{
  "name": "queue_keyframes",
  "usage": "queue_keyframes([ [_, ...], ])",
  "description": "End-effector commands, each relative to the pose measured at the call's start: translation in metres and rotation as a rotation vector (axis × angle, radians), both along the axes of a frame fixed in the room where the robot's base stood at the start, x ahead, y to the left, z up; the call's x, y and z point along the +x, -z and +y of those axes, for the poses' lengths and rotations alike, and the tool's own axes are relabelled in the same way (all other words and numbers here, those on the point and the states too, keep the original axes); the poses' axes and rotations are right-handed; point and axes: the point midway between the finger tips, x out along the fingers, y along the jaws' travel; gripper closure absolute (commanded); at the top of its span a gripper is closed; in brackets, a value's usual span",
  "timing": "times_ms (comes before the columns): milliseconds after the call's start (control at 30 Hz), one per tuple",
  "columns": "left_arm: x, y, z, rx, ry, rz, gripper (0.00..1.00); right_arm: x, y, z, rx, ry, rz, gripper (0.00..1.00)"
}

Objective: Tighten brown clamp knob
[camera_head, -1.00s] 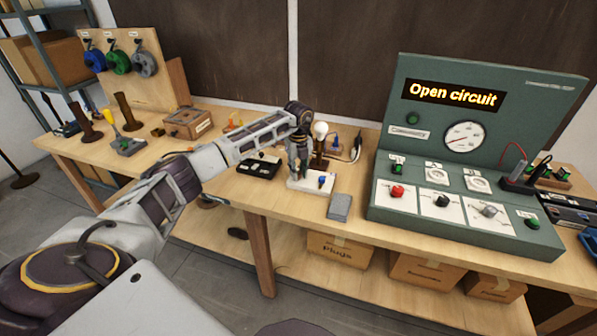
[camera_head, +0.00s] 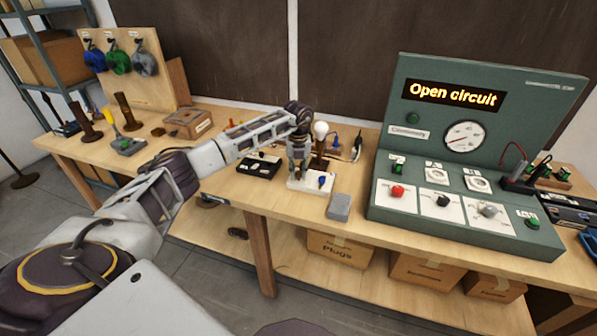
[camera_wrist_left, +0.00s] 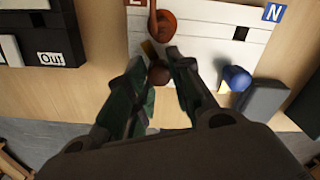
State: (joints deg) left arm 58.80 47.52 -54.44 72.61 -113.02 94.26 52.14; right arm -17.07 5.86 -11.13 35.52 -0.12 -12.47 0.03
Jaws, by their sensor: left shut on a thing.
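The brown clamp knob (camera_wrist_left: 158,73) sits at the front edge of a white terminal board, between my left fingertips in the left wrist view. My left gripper (camera_wrist_left: 160,78) points down and is shut on the knob. In the head view my left gripper (camera_head: 298,172) stands over the left part of the white board (camera_head: 308,187) and hides the brown knob. A blue knob (camera_wrist_left: 237,78) is at the board's right, apart from my fingers. An orange-brown piece (camera_wrist_left: 162,26) lies on the board just beyond the brown knob. My right gripper is not in view.
A grey block (camera_wrist_left: 262,97) lies right of the board. A black box (camera_head: 259,166) stands to its left. A bulb on a stand (camera_head: 320,135) is close behind my gripper. The green test panel (camera_head: 470,220) fills the right side and reads "Open circuit".

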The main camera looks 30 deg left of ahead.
Motion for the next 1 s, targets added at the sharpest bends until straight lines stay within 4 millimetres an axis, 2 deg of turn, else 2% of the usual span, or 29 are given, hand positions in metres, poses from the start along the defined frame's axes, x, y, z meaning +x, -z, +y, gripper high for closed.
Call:
queue_keyframes([
  [600, 0.0, -0.001, 0.002, 0.0, 0.471, -0.002, 1.0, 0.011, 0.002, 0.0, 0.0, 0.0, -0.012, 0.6],
  [1000, 0.0, -0.001, 0.002, 0.0, 0.598, -0.003, 1.0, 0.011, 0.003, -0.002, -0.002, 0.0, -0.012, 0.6],
])
